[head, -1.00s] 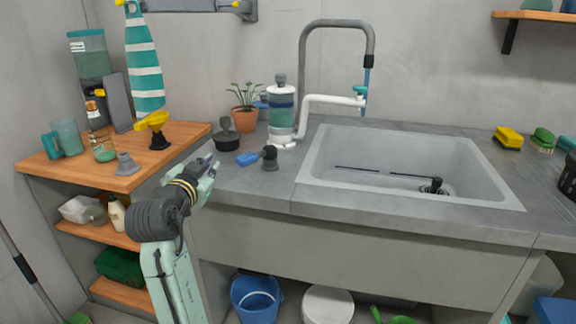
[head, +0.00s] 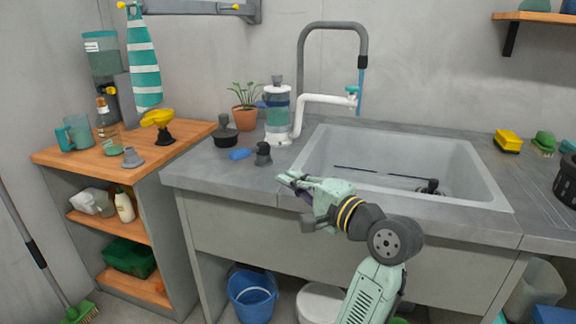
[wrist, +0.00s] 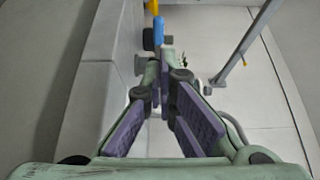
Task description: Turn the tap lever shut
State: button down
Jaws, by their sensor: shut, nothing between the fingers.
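The tap's small teal lever (head: 352,90) sits on top of the outer end of a white swan-necked spout (head: 325,98), above the back left of the sink. A grey gooseneck pipe (head: 333,25) arches behind it. A thin blue vertical strip (head: 361,97) hangs below the gooseneck's end, close by the lever; I cannot tell if it is water. My gripper (head: 283,180) is shut and empty at the counter's front edge, well below and left of the lever and apart from it. Its closed fingers (wrist: 165,62) also show in the wrist view, where I cannot make out the lever.
The grey sink basin (head: 320,160) is right of my gripper. A soap dispenser (head: 278,115), a plant pot (head: 244,117), a blue sponge (head: 239,154) and a small dark object (head: 263,152) stand on the counter to the left. A wooden-topped shelf (head: 85,160) stands at far left.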

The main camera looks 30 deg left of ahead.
aim_at(243, 155)
jog(key=p+x, duration=0.2)
jog(key=x, duration=1.2)
jog(key=shift+s, duration=0.1)
jog(key=shift+a+p, duration=0.1)
jog(key=shift+p, duration=0.3)
jog(key=shift+s+a+m+t, duration=0.15)
jog(key=shift+m+t, duration=0.15)
jog(key=shift+t, duration=0.2)
